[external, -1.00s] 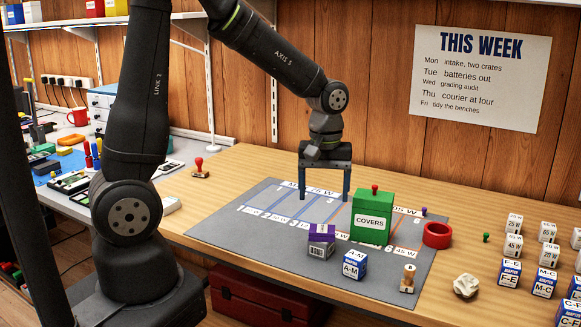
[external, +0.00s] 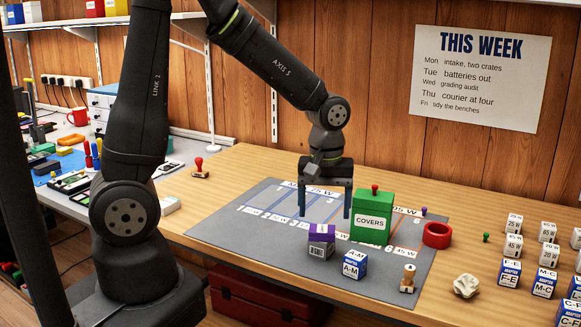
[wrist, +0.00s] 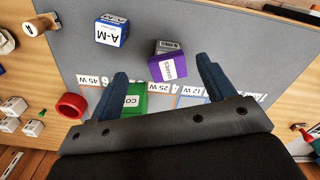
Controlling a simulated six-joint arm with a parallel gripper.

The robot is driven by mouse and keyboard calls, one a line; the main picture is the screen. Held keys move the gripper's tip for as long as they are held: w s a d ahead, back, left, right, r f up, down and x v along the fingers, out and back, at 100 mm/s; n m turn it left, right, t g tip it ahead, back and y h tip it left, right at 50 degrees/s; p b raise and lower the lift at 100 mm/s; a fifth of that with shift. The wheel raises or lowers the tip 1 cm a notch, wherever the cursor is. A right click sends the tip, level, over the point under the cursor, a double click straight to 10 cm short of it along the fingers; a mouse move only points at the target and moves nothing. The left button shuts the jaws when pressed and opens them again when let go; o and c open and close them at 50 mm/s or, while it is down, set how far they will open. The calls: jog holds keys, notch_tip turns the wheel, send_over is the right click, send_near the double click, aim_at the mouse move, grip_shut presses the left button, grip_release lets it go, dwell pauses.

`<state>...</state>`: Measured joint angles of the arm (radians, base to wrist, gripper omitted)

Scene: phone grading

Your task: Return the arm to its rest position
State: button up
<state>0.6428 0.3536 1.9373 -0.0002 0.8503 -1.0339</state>
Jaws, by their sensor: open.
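My gripper (external: 325,203) is open, pointing down over the grey mat (external: 240,222), with nothing seen between its blue fingers. It is just left of the green COVERS box (external: 371,222), which has a red knob on top. A grey box with a purple band (external: 320,240) stands in front of the fingers. In the wrist view my gripper's fingers (wrist: 165,88) are spread, with the purple-banded box (wrist: 168,62) beyond them and the green box (wrist: 132,100) partly hidden behind the left finger.
A blue-and-white A-M box (external: 353,265), a wooden stamp (external: 408,279) and a red ring (external: 437,235) stand at the right of the mat. Several labelled boxes (external: 509,272) fill the bench's right end. The mat's left part is clear.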

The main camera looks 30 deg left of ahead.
jog(key=s+d+r, duration=0.4)
jog(key=s+r, duration=0.1)
jog(key=s, duration=0.2)
jog(key=w+a+f+n, duration=0.2)
jog(key=w+a+n, duration=0.2)
jog(key=w+a, duration=0.8)
jog(key=w+a+n, duration=0.2)
jog(key=w+a, duration=0.2)
jog(key=a, duration=0.4)
jog(key=w+a+f+n, duration=0.1)
jog(key=w+a+n, duration=0.1)
jog(key=w+a, duration=0.3)
jog(key=shift+w+a+f, duration=0.15)
jog(key=shift+a, duration=1.65)
